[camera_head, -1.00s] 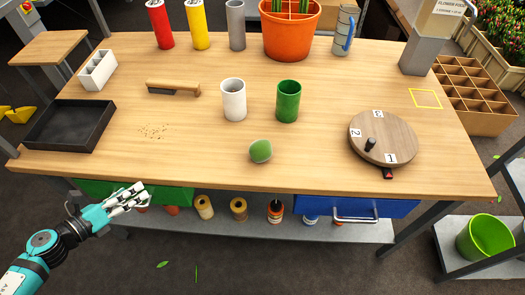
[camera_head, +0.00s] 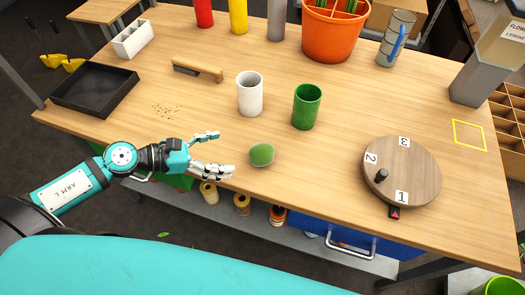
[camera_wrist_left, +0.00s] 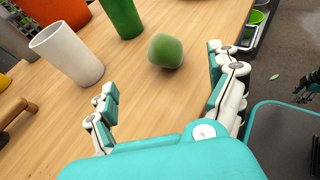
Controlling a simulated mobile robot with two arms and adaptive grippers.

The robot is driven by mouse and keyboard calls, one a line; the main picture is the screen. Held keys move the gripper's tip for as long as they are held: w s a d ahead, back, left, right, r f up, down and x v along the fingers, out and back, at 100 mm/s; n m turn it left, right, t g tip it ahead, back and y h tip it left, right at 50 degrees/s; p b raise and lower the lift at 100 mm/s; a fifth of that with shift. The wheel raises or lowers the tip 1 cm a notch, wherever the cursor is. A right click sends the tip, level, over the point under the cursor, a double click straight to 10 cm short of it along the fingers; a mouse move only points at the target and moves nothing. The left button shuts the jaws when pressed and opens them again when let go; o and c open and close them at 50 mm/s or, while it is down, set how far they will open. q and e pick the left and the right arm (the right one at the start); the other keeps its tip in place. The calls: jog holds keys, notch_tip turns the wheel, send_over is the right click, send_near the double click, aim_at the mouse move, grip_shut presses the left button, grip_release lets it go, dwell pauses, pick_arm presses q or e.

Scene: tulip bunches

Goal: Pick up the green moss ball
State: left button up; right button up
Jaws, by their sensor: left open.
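The green moss ball (camera_head: 262,154) lies on the wooden table near its front edge, in front of the white and green cups. It also shows in the left wrist view (camera_wrist_left: 165,51), beyond my fingers and between their lines. My left gripper (camera_head: 226,153) is open and empty, just left of the ball in the head view, with its fingers pointing toward it. In the left wrist view my open left gripper (camera_wrist_left: 163,80) has a finger on each side, and the ball is apart from both. My right gripper does not show in the head view; dark fingers at the wrist view's right edge are unclear.
A white cup (camera_head: 249,94) and a green cup (camera_head: 306,106) stand behind the ball. A round numbered turntable (camera_head: 410,165) is to the right. A wooden-handled brush (camera_head: 197,70) and a black tray (camera_head: 95,91) are to the left. Bare tabletop surrounds the ball.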

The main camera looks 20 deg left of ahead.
aim_at(251, 154)
pick_arm(q)
jog(key=p+x, duration=0.1)
jog(key=x, duration=0.5)
jog(key=shift+r, duration=0.15)
jog(key=shift+w+d, duration=0.1)
jog(key=shift+d, duration=0.1)
jog(key=shift+w+d+f+p, duration=0.15)
jog(key=shift+d+f+p, duration=0.1)
jog(key=shift+p, duration=0.1)
jog(key=x, duration=0.2)
jog(key=p+x, duration=0.1)
jog(key=x, duration=0.1)
jog(key=shift+s+d+f, duration=0.15)
jog(key=shift+s+d, duration=0.1)
jog(key=shift+d, duration=0.05)
jog(key=shift+w+d+f, duration=0.15)
jog(key=shift+d+f, duration=0.05)
jog(key=shift+f, duration=0.05)
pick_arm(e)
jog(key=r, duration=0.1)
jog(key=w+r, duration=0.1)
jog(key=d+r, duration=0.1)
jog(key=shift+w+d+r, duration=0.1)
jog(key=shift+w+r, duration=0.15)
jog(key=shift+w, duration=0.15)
pick_arm(q)
jog(key=shift+c, duration=0.3)
